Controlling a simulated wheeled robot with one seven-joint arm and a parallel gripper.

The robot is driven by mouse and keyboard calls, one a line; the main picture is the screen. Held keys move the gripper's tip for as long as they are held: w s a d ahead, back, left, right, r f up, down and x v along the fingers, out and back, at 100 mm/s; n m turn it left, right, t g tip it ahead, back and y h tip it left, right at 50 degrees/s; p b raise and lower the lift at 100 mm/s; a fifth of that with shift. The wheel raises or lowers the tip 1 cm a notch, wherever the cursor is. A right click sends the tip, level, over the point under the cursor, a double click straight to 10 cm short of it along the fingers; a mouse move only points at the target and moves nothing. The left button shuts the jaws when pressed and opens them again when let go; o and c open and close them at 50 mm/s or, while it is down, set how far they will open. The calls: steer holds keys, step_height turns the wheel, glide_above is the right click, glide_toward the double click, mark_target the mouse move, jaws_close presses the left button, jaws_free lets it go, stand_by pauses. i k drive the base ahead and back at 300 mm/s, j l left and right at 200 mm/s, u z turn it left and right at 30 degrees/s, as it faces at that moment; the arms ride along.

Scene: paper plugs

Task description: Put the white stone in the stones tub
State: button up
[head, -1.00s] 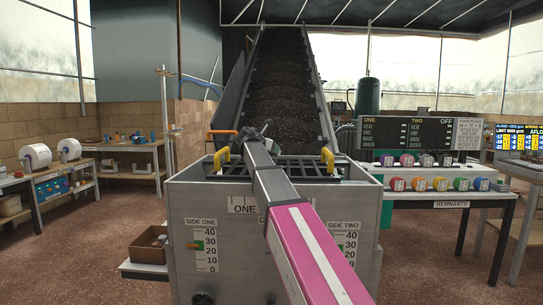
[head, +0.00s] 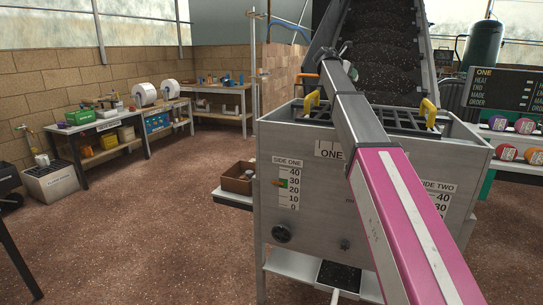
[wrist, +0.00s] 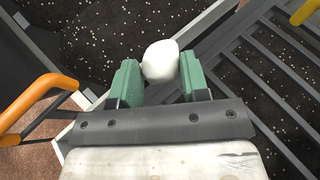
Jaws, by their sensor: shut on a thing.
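The white stone (wrist: 160,60) is a pale rounded lump between the green finger pads of my gripper (wrist: 159,78) in the wrist view. The gripper is shut on it. Behind the stone lies dark, white-flecked soil, with a metal rim and a grille beside it. In the head view my arm reaches over the grey hopper, and its far end is small near the conveyor's foot; the stone cannot be made out there. A brown open tub (head: 238,178) sits on a side shelf left of the hopper; no label on it is readable, so I cannot tell whether it is the stones tub.
The grey hopper (head: 330,205) has a black grille (head: 375,117) on top and yellow handles. A soil-covered conveyor (head: 380,50) rises behind it. An orange handle (wrist: 40,105) is close by at left in the wrist view. Benches stand at the back left, with open floor before them.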

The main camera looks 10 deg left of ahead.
mark_target(239, 189)
steer(key=j+z, duration=0.3)
steer(key=k+j+z, duration=0.25)
steer(key=j, duration=0.25)
steer(key=j+z, duration=0.4)
steer(key=j, duration=0.65)
steer(key=j+u, duration=0.2)
steer(key=j, duration=0.4)
steer(key=j+u, duration=0.55)
steer(key=u, duration=0.15)
steer(key=i+j+u, duration=0.1)
steer(key=u, duration=0.2)
steer(key=i+j+u, duration=0.15)
steer(key=i+j, duration=0.25)
steer(key=i+j+z, duration=0.15)
steer(key=i, duration=0.25)
steer(key=i+j+z, duration=0.2)
steer(key=i, duration=0.15)
steer(key=i+j+z, duration=0.1)
steer(key=j+z, duration=0.75)
steer(key=j, duration=0.2)
steer(key=j+z, duration=0.45)
steer(key=j, duration=0.15)
steer(key=k+j+z, duration=0.1)
steer(key=j+z, duration=0.3)
steer(key=k+j+z, duration=0.2)
steer(key=j+z, duration=0.25)
steer(key=j, duration=0.15)
